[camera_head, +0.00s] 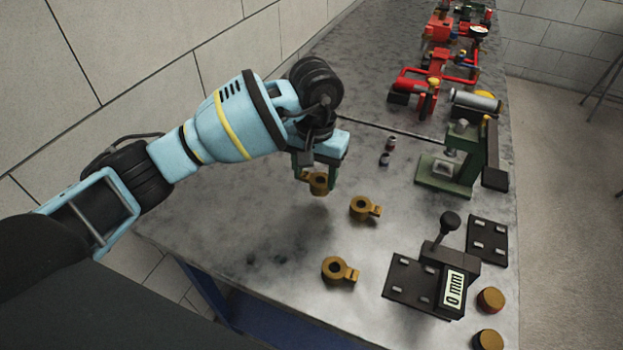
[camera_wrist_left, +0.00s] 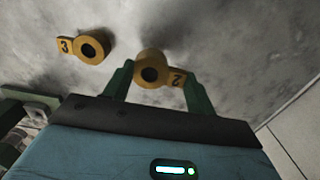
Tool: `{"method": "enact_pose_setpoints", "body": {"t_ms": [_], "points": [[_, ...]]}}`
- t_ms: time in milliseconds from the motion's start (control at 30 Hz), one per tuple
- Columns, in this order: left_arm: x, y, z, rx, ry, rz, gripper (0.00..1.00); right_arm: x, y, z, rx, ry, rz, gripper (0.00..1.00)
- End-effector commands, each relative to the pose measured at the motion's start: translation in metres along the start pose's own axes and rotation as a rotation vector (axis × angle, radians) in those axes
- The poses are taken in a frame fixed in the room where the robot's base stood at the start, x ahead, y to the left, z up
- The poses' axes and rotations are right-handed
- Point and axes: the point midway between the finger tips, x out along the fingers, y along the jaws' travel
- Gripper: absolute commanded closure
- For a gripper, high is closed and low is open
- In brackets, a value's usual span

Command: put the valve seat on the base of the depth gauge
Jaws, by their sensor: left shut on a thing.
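My left gripper (camera_head: 316,174) is shut on a brass ring-shaped valve seat (camera_head: 319,184) and holds it close over the table. In the left wrist view the green fingers grip this valve seat (camera_wrist_left: 151,66) from both sides, and its tab shows a 2. Two similar valve seats lie on the table: one (camera_head: 361,208) just right of the gripper and one (camera_head: 336,268) nearer the front. A valve seat (camera_wrist_left: 90,46) marked 3 also shows in the left wrist view. The black depth gauge (camera_head: 451,290) reads 0 mm, and its flat base (camera_head: 405,277) is bare. My right gripper is out of view.
A green press-like fixture (camera_head: 448,172) stands beyond the gauge. A black plate (camera_head: 488,240) and two round brass-topped pieces (camera_head: 490,300) lie at the right edge. Red pump assemblies (camera_head: 438,65) fill the far end.

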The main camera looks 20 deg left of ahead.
Motion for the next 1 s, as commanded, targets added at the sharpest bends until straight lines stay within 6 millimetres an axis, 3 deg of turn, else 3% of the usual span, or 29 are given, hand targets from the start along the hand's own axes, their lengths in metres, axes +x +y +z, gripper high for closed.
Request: {"method": "enact_pose_setpoints", "body": {"t_ms": [200,467,900,933,1000], "points": [[0.002,-0.012,-0.009,-0.003,-0.002,0.000,0.75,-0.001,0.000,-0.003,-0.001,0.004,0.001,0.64],[0.034,-0.010,-0.008,0.000,0.002,0.001,0.75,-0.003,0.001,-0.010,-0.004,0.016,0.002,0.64],[0.040,-0.010,-0.008,0.000,0.001,0.000,0.75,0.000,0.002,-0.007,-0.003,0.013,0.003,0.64],[0.040,-0.010,-0.008,0.000,0.000,-0.001,0.40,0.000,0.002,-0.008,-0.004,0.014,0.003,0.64],[0.040,-0.010,-0.008,0.000,0.001,-0.001,0.31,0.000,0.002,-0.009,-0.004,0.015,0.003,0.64]]}}
